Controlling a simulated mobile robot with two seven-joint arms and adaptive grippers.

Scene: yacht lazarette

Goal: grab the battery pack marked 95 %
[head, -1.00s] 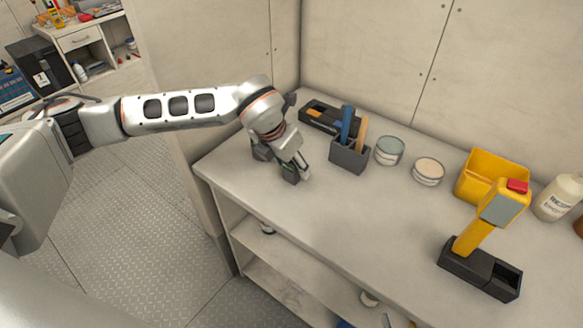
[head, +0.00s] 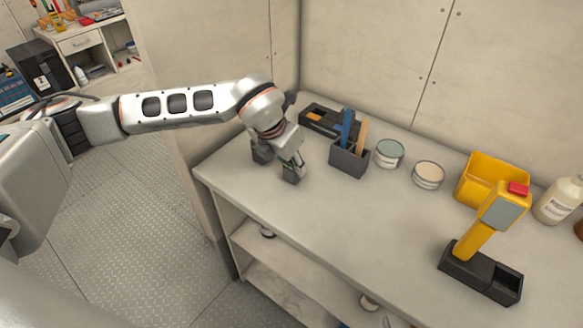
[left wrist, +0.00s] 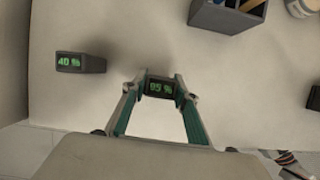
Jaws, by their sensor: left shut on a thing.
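The battery pack marked 95 % (left wrist: 160,88) is a small dark block with green digits, standing on the bench top. My left gripper (left wrist: 161,86) is shut on it, one finger at each side. In the head view the pack (head: 290,174) shows low at the fingertips, partly hidden by the left gripper (head: 292,165). A second dark pack, marked 40 % (left wrist: 80,63), stands apart to the left in the left wrist view. My right gripper is not in view.
A grey organizer (head: 349,158) with upright tools, a black tray (head: 320,117) and two round tins (head: 389,152) stand behind and right. A yellow bin (head: 480,180) and a yellow tool in a black base (head: 467,262) are further right. The front middle of the bench is clear.

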